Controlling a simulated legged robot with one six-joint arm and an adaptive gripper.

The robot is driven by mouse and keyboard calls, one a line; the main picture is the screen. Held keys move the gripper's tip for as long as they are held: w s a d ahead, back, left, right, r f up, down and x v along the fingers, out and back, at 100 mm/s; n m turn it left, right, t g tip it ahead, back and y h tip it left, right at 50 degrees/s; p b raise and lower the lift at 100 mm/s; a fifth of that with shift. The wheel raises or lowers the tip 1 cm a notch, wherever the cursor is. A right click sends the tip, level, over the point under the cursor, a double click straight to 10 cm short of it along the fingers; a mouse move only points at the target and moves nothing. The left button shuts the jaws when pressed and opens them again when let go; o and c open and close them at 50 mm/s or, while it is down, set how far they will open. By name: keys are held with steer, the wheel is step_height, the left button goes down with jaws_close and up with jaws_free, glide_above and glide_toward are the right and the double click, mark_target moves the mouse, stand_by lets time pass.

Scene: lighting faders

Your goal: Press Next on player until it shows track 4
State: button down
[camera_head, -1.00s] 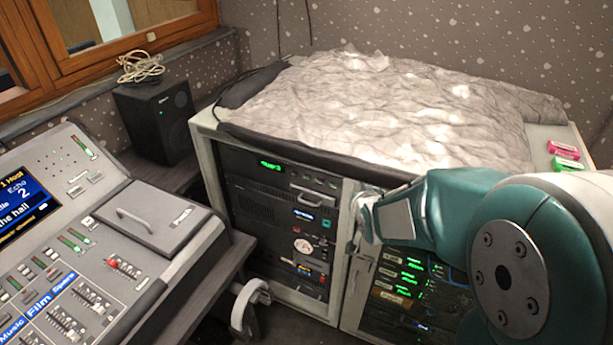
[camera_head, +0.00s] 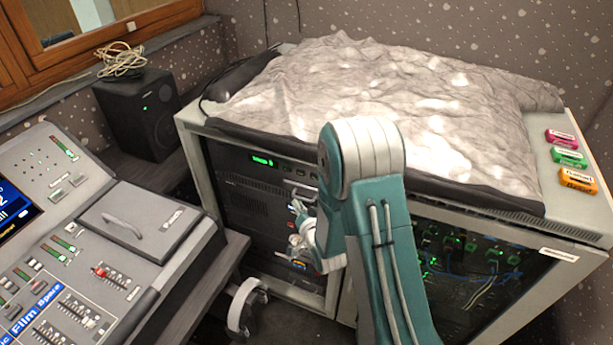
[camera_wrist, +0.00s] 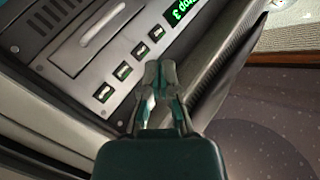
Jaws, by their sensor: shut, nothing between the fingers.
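The player is the top unit in the left rack bay, with a green display (camera_head: 264,160). In the wrist view the player's face (camera_wrist: 75,65) is seen close and steeply tilted. Its green display (camera_wrist: 183,12) shows a 3 with other characters that are partly cut off. In the head view my gripper (camera_head: 298,206) is at the rack front.
A crumpled grey cover (camera_head: 380,95) lies on the rack top. Pink, green and orange small boxes (camera_head: 577,180) sit at its right end. A lighting desk (camera_head: 110,245) stands at left, with a black speaker (camera_head: 138,115) behind it. A glass door (camera_head: 475,265) covers the right bay.

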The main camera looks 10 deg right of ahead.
mark_target(308, 175)
steer(key=shift+d, duration=0.15)
steer(key=shift+w+d, duration=0.85)
steer(key=shift+w, duration=0.35)
steer(key=shift+w+d, duration=0.85)
steer(key=shift+w, duration=0.3)
steer(key=shift+w+d, duration=0.85)
steer(key=shift+w, duration=0.35)
steer(key=shift+w+d+r, duration=0.1)
steer(key=shift+w+d, duration=0.15)
steer(key=shift+w, duration=0.05)
steer(key=shift+w+d, duration=0.2)
steer(key=shift+w, duration=0.05)
steer(key=shift+s+a, duration=0.45)
steer(key=shift+s, duration=0.15)
steer(key=shift+s+a, duration=0.1)
